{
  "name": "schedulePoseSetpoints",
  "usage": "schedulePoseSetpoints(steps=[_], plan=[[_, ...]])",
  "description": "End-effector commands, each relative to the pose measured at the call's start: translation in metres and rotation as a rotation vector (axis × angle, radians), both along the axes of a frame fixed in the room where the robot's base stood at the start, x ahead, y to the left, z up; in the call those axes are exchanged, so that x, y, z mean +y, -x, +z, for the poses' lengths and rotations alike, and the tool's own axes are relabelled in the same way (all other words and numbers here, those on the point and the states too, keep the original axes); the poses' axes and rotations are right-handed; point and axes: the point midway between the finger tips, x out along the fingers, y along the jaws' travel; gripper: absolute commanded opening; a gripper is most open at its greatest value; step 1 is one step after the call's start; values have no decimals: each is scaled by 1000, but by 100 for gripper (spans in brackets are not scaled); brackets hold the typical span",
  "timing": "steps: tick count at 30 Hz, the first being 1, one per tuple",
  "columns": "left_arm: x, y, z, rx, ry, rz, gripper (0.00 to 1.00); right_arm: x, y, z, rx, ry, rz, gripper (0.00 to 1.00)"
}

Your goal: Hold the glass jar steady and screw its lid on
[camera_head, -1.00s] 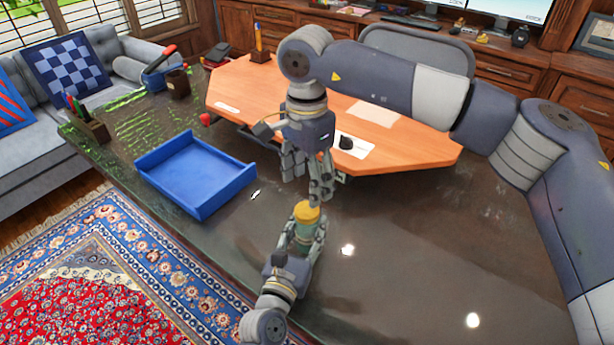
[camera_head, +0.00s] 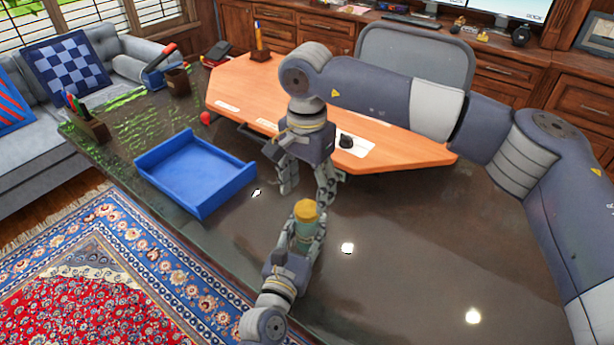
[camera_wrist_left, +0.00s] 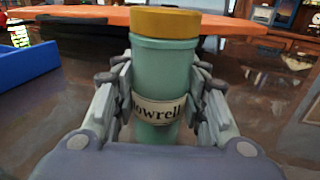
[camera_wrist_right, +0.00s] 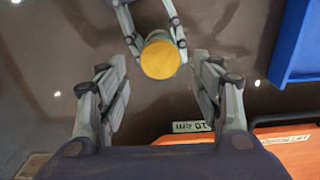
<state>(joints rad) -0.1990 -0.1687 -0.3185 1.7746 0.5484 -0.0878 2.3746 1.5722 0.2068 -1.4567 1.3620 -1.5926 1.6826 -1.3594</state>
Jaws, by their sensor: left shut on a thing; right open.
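The teal glass jar (camera_head: 303,240) stands upright at the front of the dark desk, its label partly hidden by fingers in the left wrist view (camera_wrist_left: 158,70). The yellow lid (camera_head: 306,210) sits level on its top and also shows in the left wrist view (camera_wrist_left: 165,22) and right wrist view (camera_wrist_right: 160,58). I cannot tell how tightly it is screwed. My left gripper (camera_wrist_left: 160,105) is shut on the jar's body, one finger on each side. My right gripper (camera_head: 307,190) is open and empty above and behind the lid, pointing down; its fingers (camera_wrist_right: 155,75) are spread wider than the lid.
A blue tray (camera_head: 170,160) lies left of the jar. A raised orange desktop (camera_head: 415,142) stands behind, with a black mouse (camera_head: 346,141) on it. A pen holder (camera_head: 88,125) stands at the far left. The dark desk (camera_head: 400,260) right of the jar is clear.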

Motion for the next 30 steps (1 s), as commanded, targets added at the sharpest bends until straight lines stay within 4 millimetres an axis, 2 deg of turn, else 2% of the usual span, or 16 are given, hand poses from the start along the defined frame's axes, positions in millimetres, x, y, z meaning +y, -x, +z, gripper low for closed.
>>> schedulePoseSetpoints(steps=[3,9,13,21,22,23,27,28,30], plan=[[0,0,0,-1,0,0,0,0,0,-20,2,1,-1,60],[0,0,0,-1,0,0,0,0,0,-44,1,1,-2,60],[0,0,0,-1,0,0,0,0,0,-51,1,1,-2,60],[0,0,0,-1,0,0,0,0,0,-52,-1,1,-2,60],[0,0,0,-1,0,0,0,0,0,-52,-1,1,-2,57],[0,0,0,-1,0,0,0,0,0,-52,-1,1,-2,51],[0,0,0,-1,0,0,0,0,0,-52,-1,1,-2,19],[0,0,0,-1,0,0,0,0,0,-52,-1,1,-2,14],[0,0,0,-1,0,0,0,0,0,-51,-1,1,-2,14]])
